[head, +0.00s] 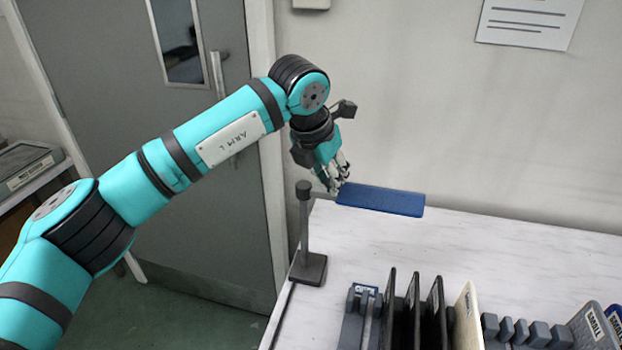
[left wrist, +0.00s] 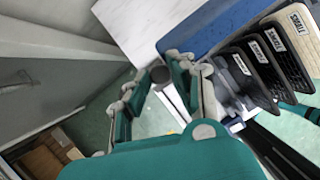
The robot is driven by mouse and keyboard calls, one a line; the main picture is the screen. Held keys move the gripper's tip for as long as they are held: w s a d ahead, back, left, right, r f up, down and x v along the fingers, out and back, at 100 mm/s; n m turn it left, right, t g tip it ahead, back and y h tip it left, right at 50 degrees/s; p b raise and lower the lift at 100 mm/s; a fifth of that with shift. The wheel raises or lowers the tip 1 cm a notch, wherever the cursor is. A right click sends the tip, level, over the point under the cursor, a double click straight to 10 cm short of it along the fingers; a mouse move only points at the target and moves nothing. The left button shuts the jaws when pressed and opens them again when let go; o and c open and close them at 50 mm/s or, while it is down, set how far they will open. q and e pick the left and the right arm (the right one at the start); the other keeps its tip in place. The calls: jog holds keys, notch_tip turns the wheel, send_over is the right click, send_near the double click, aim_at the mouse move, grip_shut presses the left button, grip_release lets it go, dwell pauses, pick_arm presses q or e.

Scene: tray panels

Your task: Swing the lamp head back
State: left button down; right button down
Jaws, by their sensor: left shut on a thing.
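The lamp has a dark square base and a thin upright post (head: 305,235) at the table's left edge. Its flat blue lamp head (head: 385,201) reaches out to the right from the top of the post, over the table. My left gripper (head: 337,184) is shut on the lamp head at its end nearest the post; the fingers partly hide that end. In the left wrist view the blue lamp head (left wrist: 212,27) lies beyond the fingers (left wrist: 163,80), and the round dark post top shows between them. My right gripper is not in view.
A grey rack (head: 360,318) with upright black panels (head: 412,308) and a cream panel (head: 467,315) stands in front of the lamp. The table behind the rack is clear. A grey door (head: 200,215) is at the left.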

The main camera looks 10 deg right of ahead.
pick_arm(q)
jog(key=shift+w+r, duration=0.1)
dwell(0.3)
jog(key=c, duration=1.1)
grip_release()
jog(key=shift+d, duration=0.1)
jog(key=shift+c, duration=0.2)
jog(key=v, duration=1.1)
jog(key=shift+r, duration=0.4)
